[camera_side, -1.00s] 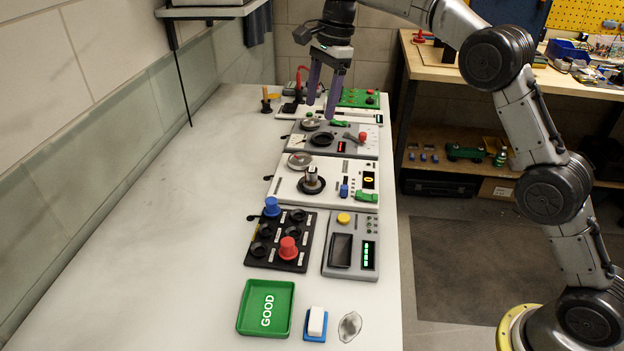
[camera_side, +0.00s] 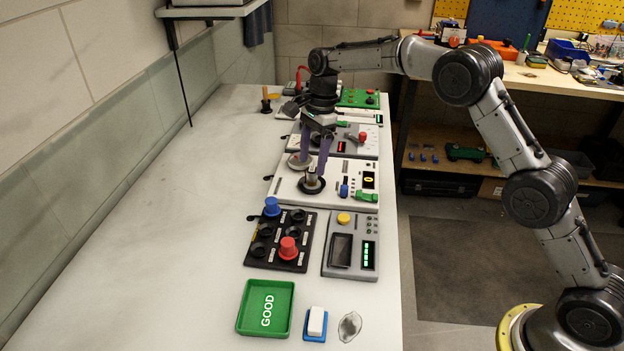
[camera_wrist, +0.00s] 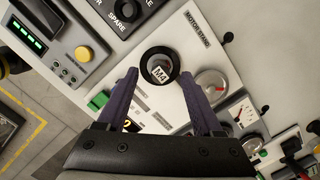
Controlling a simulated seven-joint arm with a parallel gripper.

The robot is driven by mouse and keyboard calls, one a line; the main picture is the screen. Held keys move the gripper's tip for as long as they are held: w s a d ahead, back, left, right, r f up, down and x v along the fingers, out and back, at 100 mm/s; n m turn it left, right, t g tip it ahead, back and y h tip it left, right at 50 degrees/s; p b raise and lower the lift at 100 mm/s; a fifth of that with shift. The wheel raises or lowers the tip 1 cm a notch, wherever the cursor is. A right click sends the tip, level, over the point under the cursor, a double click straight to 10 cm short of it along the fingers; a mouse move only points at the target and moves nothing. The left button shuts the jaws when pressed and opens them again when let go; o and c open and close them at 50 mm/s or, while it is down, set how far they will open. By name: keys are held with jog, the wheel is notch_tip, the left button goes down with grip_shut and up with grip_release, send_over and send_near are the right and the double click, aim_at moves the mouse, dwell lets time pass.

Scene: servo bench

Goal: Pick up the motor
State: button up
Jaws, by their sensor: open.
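The motor (camera_wrist: 160,70), a small metal cylinder marked "M4", stands upright in a round black socket on the white motor stand panel (camera_wrist: 192,62). In the side view the motor (camera_side: 312,174) stands in its socket, partly covered by my fingers. My gripper (camera_side: 313,164) is open, pointing down, with its purple fingers over and beside the motor. In the wrist view my gripper (camera_wrist: 165,92) has its fingers spread to the left and right of the motor. I cannot tell whether either finger touches it.
A black panel (camera_side: 257,251) with sockets, a blue knob (camera_side: 272,206) and a red knob (camera_side: 289,248) lies in front. Beside it is a grey tester (camera_side: 339,271). A green GOOD tray (camera_side: 247,320) is at the front. The table's left side is clear.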

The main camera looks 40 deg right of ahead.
aim_at(312, 169)
jog(key=shift+f, duration=2)
jog(key=shift+c, duration=0.3)
grip_shut()
